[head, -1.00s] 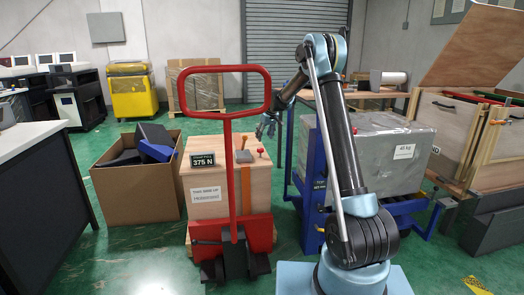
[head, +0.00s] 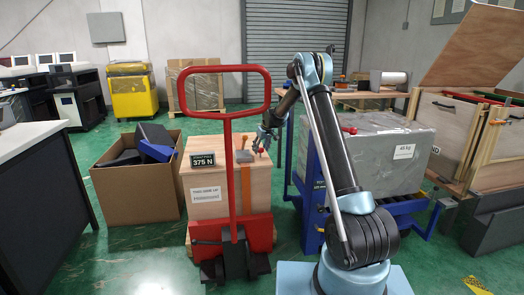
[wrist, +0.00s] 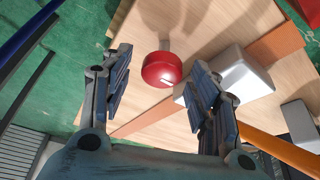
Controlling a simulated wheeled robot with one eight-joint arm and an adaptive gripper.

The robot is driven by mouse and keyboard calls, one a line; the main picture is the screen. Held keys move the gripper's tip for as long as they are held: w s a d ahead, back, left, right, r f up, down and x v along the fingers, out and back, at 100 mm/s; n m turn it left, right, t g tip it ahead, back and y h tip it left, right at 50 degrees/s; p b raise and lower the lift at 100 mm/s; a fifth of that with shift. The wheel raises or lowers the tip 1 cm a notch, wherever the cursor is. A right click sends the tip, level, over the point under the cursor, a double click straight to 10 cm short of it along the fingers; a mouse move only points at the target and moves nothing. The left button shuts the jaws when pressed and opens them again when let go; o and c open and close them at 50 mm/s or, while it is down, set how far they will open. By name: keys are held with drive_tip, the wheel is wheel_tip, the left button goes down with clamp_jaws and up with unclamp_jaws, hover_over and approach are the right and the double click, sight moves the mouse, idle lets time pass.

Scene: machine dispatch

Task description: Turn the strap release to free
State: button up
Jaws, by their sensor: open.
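A wooden crate (head: 208,210) stands behind the red hand truck, with an orange strap (head: 246,188) down its front. On its top are a grey block (head: 244,156) with an orange lever and, to the right, a small red knob (head: 260,151). I cannot tell for sure which is the strap release. My gripper (head: 263,141) is open and empty just above the red knob. In the wrist view the round red knob (wrist: 161,69) on its short stem lies between the open fingers (wrist: 160,58), with no clear contact. The orange lever (wrist: 285,152) is at lower right.
The red hand truck (head: 228,150) stands in front of the crate. A blue stand (head: 318,185) with a grey 45 kg block (head: 395,160) is close on the right. An open cardboard box (head: 138,190) stands left. A sign on the crate reads 375 N.

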drive_tip(key=c, duration=1)
drive_tip(key=shift+c, duration=0.2)
drive_tip(key=shift+d, duration=0.15)
drive_tip(key=shift+w+d+n, duration=0.1)
drive_tip(key=shift+w+n, duration=0.05)
drive_tip(key=shift+n, duration=0.65)
drive_tip(key=n+g+y, duration=0.1)
drive_tip(key=n, duration=0.2)
drive_tip(key=shift+w+d, duration=0.1)
drive_tip(key=n+g, duration=0.1)
drive_tip(key=n, duration=0.1)
drive_tip(key=n+g, duration=0.1)
drive_tip(key=n, duration=0.1)
drive_tip(key=shift+w+n+y, duration=0.15)
drive_tip(key=shift+n+y, duration=0.15)
drive_tip(key=shift+n, duration=0.1)
drive_tip(key=n+g, duration=0.1)
drive_tip(key=n, duration=0.3)
drive_tip(key=shift+w+n+g, duration=0.1)
drive_tip(key=shift+n+g, duration=0.2)
drive_tip(key=shift+g, duration=0.1)
drive_tip(key=shift+a+n+g+h, duration=0.2)
drive_tip(key=shift+n+g, duration=0.1)
drive_tip(key=shift+n, duration=0.65)
drive_tip(key=shift+a+n+g+h, duration=0.2)
drive_tip(key=shift+n+g, duration=0.1)
drive_tip(key=shift+n, duration=0.65)
